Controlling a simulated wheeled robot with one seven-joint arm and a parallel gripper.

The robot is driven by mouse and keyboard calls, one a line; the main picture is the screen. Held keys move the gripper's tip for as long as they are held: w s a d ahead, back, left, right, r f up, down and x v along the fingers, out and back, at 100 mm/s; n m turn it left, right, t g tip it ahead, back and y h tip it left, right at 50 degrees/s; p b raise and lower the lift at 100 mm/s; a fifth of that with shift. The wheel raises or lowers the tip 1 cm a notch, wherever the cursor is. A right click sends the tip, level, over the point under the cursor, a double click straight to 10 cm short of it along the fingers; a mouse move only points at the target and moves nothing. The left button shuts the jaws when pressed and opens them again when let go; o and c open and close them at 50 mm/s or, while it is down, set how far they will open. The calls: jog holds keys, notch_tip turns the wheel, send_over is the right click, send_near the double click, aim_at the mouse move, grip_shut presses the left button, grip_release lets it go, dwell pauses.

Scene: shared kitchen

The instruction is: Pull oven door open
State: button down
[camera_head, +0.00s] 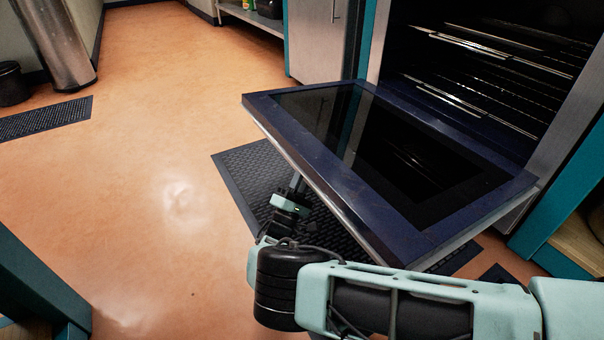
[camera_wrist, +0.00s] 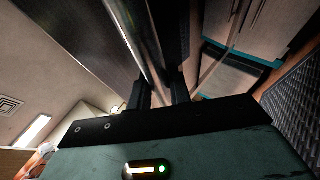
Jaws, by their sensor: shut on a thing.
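The oven door (camera_head: 262,108) is swung down, close to level, with its dark glass inner face (camera_head: 380,135) turned up. The oven cavity (camera_head: 480,75) behind it is open to view. My gripper (camera_head: 298,182) is under the door's front left edge, its fingertips partly hidden by the door in the head view. In the wrist view my gripper (camera_wrist: 163,92) is shut on the long shiny handle bar (camera_wrist: 135,38), which runs up between and past the fingers. The handle is hidden beneath the door in the head view.
Wire racks (camera_head: 490,55) are inside the oven. A dark floor mat (camera_head: 245,172) lies beneath the door. Grey cabinets (camera_head: 320,40) stand to the oven's left. The orange floor (camera_head: 150,190) to the left is mostly clear. A teal-edged piece of furniture (camera_head: 40,280) is at lower left.

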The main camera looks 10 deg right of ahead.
jog(key=c, duration=1.3)
grip_release()
jog(key=b+v, duration=0.3)
jog(key=v, duration=0.4)
jog(key=shift+s+a, duration=0.15)
jog(key=shift+a, duration=0.1)
jog(key=shift+f, duration=0.15)
